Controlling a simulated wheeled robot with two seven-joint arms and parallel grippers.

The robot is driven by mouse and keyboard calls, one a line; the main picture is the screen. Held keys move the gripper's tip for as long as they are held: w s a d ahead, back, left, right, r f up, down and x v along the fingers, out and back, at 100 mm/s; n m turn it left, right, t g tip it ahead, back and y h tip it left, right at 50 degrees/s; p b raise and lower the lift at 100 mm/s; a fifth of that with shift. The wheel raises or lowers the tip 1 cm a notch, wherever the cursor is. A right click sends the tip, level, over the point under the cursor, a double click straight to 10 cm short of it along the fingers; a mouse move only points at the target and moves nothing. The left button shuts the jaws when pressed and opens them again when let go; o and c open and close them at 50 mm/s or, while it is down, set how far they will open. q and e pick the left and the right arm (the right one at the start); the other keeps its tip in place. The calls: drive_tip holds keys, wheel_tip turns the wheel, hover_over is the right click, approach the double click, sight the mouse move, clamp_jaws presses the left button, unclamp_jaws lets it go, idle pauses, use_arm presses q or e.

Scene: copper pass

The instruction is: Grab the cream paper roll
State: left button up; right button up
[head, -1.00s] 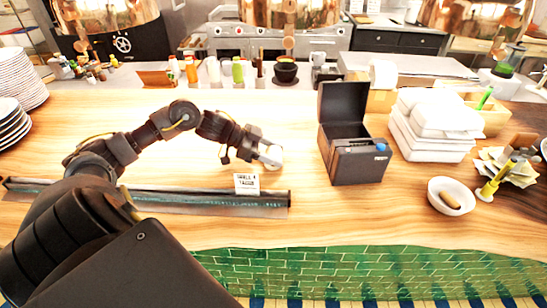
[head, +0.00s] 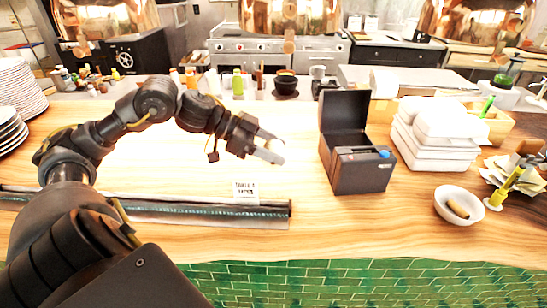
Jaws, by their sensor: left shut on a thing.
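My left gripper (head: 268,150) reaches over the middle of the wooden counter, left of the black box. It is shut on a small pale thing, which I take to be the cream paper roll (head: 274,147). The fingers hide part of it, and against the bright counter its outline is hard to make out. It appears to be held a little above the counter. My right gripper is not in view.
An open black box (head: 361,171) stands right of the gripper, with stacked white containers (head: 435,138) beyond. A white bowl (head: 459,205) is at the right. A dark rail (head: 150,208) with a small sign (head: 245,191) lies in front. Counter around the gripper is clear.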

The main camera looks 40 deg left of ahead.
use_arm(q)
drive_tip(key=s+d+r+b, duration=0.1)
drive_tip(key=s+d+r, duration=0.2)
drive_tip(key=s+d, duration=0.1)
drive_tip(key=shift+s+d, duration=0.15)
drive_tip(key=shift+s, duration=0.45)
